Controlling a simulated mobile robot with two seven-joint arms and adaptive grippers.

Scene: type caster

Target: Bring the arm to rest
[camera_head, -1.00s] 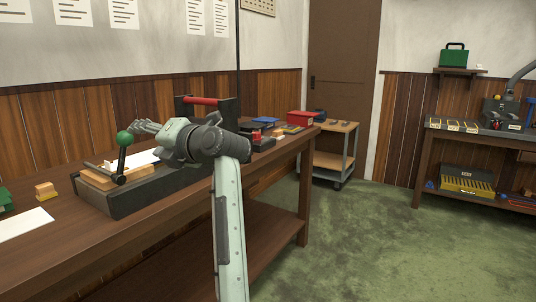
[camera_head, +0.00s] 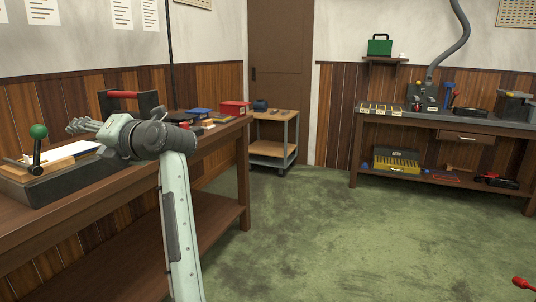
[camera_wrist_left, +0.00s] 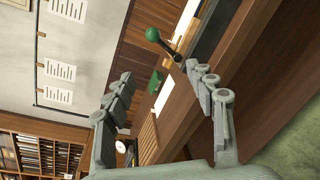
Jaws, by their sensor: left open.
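My left arm rises from the bottom of the head view, and its gripper (camera_head: 84,126) points left above the near workbench (camera_head: 222,222). In the left wrist view the left gripper (camera_wrist_left: 165,85) has its two fingers spread wide with nothing between them. A dark machine with a green-knobbed lever (camera_head: 38,132) stands on the bench to the left of the gripper. The green knob also shows beyond the fingers in the left wrist view (camera_wrist_left: 152,34). The gripper appears apart from it. My right gripper is not in view.
A second bench (camera_head: 460,125) with tools is at the right wall. The green floor (camera_head: 330,240) between is clear.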

